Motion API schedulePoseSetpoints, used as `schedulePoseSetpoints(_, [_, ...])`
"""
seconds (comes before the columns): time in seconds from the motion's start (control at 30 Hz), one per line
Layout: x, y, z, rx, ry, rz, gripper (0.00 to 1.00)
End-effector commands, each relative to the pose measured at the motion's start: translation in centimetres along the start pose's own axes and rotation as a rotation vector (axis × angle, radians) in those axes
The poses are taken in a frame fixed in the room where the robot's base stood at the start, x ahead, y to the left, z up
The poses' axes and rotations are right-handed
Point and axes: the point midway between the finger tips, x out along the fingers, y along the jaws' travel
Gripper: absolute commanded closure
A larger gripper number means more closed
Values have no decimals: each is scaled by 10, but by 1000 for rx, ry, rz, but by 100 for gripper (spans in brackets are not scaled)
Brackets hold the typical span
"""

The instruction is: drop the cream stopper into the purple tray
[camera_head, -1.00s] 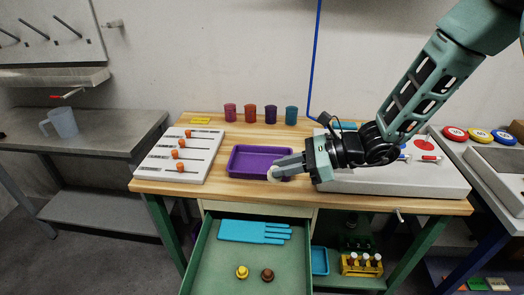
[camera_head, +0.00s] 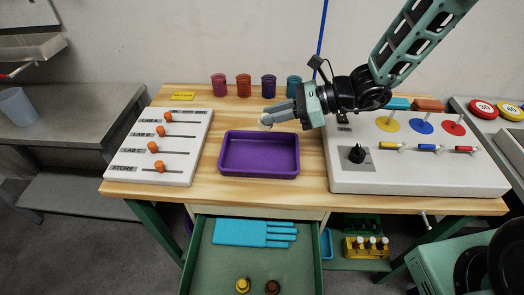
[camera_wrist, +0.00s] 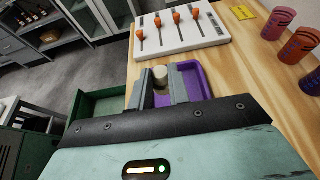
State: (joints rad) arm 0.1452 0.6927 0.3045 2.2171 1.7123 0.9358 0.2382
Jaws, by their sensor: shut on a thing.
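The cream stopper (camera_head: 266,122) is held at the tips of my gripper (camera_head: 268,119), which is shut on it. In the wrist view the stopper (camera_wrist: 160,74) sits between the two fingers of my gripper (camera_wrist: 161,80). The purple tray (camera_head: 258,173) lies on the wooden table and looks empty in the head view. The stopper is above the table near the tray's back edge; its exact height cannot be told. In the wrist view the fingers partly hide the tray (camera_wrist: 194,84).
A white slider panel (camera_head: 125,158) stands left of the tray, and a white control panel (camera_head: 390,182) stands right. Several coloured cups (camera_head: 243,86) line the back. An open green drawer (camera_head: 215,268) below the front edge holds a blue glove (camera_head: 240,231) and two small stoppers.

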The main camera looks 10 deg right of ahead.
Motion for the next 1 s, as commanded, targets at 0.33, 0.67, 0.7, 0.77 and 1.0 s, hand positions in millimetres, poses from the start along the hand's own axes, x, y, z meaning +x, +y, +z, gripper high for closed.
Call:
schedulePoseSetpoints(0.33, [16,0,-40,0,0,0,100])
schedulePoseSetpoints(0.67, [19,0,-46,0,-1,0,100])
schedulePoseSetpoints(0.7, [19,0,-46,0,-1,0,100])
schedulePoseSetpoints(0.77, [19,0,-46,0,0,0,76])
schedulePoseSetpoints(1.0, [19,0,-45,0,0,0,56])
